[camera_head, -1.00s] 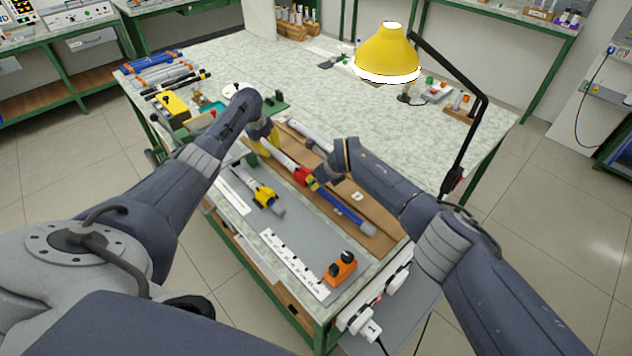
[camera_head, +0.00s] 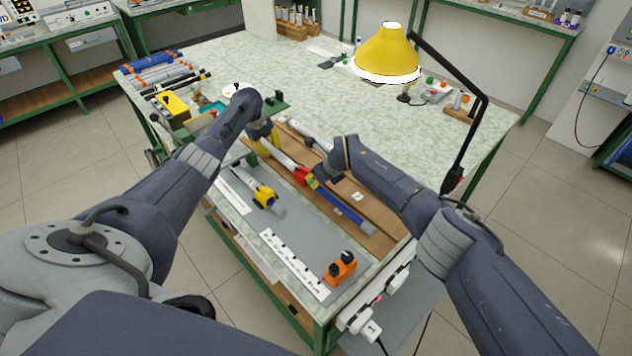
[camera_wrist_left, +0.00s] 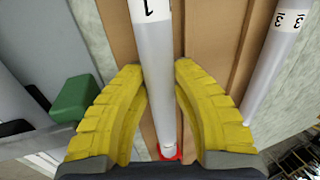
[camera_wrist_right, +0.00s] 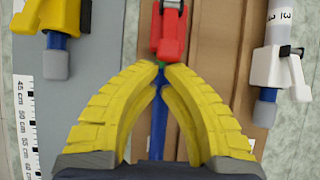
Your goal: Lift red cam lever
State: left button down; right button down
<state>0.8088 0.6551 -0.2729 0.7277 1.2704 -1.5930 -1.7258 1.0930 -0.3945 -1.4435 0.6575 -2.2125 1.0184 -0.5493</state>
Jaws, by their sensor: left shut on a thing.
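The red cam lever (camera_wrist_right: 169,38) sits on its red clamp (camera_head: 302,176), on a rod of white tube (camera_head: 281,157) and blue tube (camera_head: 346,212). The rod lies along a brown grooved board. My left gripper (camera_wrist_left: 161,72) is shut around the white tube (camera_wrist_left: 153,45), and the red clamp shows at the bottom of that view (camera_wrist_left: 169,153). My right gripper (camera_wrist_right: 162,68) points down over the blue tube (camera_wrist_right: 158,125), just beside the lever's end. Its fingertips are nearly together, with nothing clearly held. Whether they touch the lever cannot be told.
A rod with a yellow clamp (camera_head: 264,195) lies on the grey mat on one side. A rod with a white clamp (camera_wrist_right: 271,65) lies on the other. A ruler strip (camera_head: 293,262) and an orange block (camera_head: 340,269) are near the front. A yellow lamp (camera_head: 388,52) overhangs the table.

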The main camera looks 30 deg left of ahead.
jog(key=shift+a+r, duration=0.1)
jog(key=shift+r, duration=0.15)
jog(key=shift+w+a+r, duration=0.1)
jog(key=shift+a+r, duration=0.1)
jog(key=shift+r, duration=0.4)
jog(key=shift+w+a+r, duration=0.1)
jog(key=shift+a+r, duration=0.1)
jog(key=shift+r, duration=0.4)
jog(key=shift+s+r, duration=0.1)
jog(key=shift+r, duration=0.05)
dwell(0.7)
jog(key=shift+r, duration=0.6)
jog(key=v, duration=1)
dwell(0.3)
dwell(0.4)
